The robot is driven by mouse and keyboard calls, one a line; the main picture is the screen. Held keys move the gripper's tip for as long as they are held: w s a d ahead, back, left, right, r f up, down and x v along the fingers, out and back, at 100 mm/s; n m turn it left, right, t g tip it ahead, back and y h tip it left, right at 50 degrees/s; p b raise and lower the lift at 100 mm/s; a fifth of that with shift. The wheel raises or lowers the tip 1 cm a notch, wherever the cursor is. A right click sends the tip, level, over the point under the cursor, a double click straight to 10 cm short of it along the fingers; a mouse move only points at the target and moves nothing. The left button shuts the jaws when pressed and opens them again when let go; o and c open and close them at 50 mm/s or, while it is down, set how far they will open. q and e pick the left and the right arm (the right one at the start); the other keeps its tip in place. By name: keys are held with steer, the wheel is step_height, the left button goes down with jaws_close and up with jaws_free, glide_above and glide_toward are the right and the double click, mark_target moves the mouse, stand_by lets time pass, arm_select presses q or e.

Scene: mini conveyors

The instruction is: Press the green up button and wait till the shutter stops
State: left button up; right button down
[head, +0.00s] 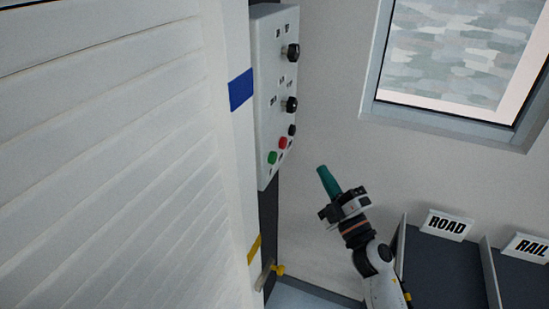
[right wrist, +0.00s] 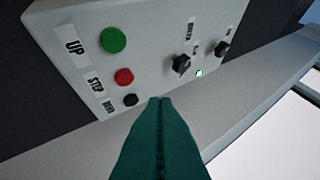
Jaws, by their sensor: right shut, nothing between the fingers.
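The control panel (head: 275,95) is a pale box on the wall beside the shutter. The round green button (head: 272,158) sits near its lower end, and in the right wrist view the green button (right wrist: 113,40) is beside an "UP" label. A red button (head: 283,143) and a black button (head: 292,130) sit beside it. The white slatted shutter (head: 110,150) fills the left of the head view. My right gripper (head: 322,170) has teal fingers, shut and empty, below and right of the panel, apart from the buttons. Its fingers (right wrist: 162,102) also show in the right wrist view. My left gripper is out of view.
Black knobs (head: 291,53) stick out from the panel's upper part. A window (head: 455,50) is in the wall at upper right. Dark bins labelled ROAD (head: 446,225) and RAIL (head: 530,247) stand at lower right. A yellow-tipped handle (head: 278,269) is low near the shutter frame.

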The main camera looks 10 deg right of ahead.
mark_target(273, 158)
steer(key=w+a+b, duration=0.1)
steer(key=w+a, duration=0.4)
steer(key=a, duration=0.2)
steer(key=shift+a, duration=0.2)
stand_by(2.1)
steer(key=shift+w+a, duration=0.25)
steer(key=shift+a, duration=0.1)
